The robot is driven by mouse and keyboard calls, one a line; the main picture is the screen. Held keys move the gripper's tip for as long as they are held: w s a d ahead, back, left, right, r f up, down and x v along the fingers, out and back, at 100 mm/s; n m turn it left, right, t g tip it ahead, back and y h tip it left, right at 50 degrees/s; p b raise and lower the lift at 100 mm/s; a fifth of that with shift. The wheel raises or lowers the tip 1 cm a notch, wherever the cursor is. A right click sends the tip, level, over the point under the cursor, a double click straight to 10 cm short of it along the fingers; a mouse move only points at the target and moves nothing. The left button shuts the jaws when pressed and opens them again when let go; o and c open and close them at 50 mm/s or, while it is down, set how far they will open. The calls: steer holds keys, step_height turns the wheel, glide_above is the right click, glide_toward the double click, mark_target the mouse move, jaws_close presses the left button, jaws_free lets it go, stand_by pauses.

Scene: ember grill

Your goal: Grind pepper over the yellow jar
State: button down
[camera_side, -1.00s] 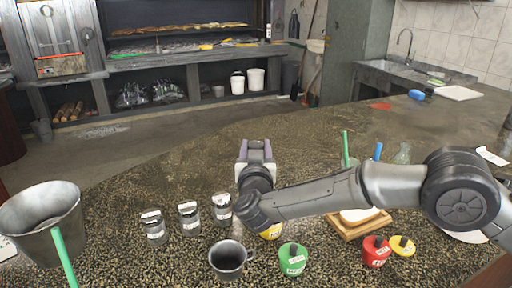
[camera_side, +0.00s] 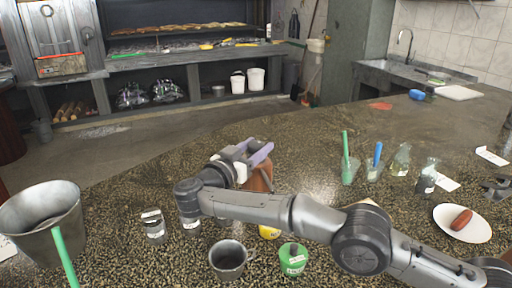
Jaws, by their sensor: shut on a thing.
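My gripper (camera_side: 258,158) is near the middle of the counter, with its purple fingers shut on a reddish-brown thing that looks like the pepper grinder (camera_side: 262,180). The fingers cover its upper part. The yellow jar (camera_side: 269,232) stands nearer the camera, below the grinder in the picture. My forearm hides most of the jar, so its top is not visible. I cannot tell how high the grinder is above the counter.
A green jar (camera_side: 293,259) and a dark metal mug (camera_side: 229,259) stand in front. A glass jar (camera_side: 153,226) and a metal bucket (camera_side: 42,218) are left.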

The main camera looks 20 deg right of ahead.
steer(key=shift+d+r+m+g, duration=0.1)
steer(key=shift+r+m+g, duration=0.15)
steer(key=shift+m+g, duration=0.05)
stand_by(0.4)
steer(key=c, duration=0.5)
jaws_free()
steer(key=shift+o, duration=1.1)
steer(key=shift+f, duration=0.15)
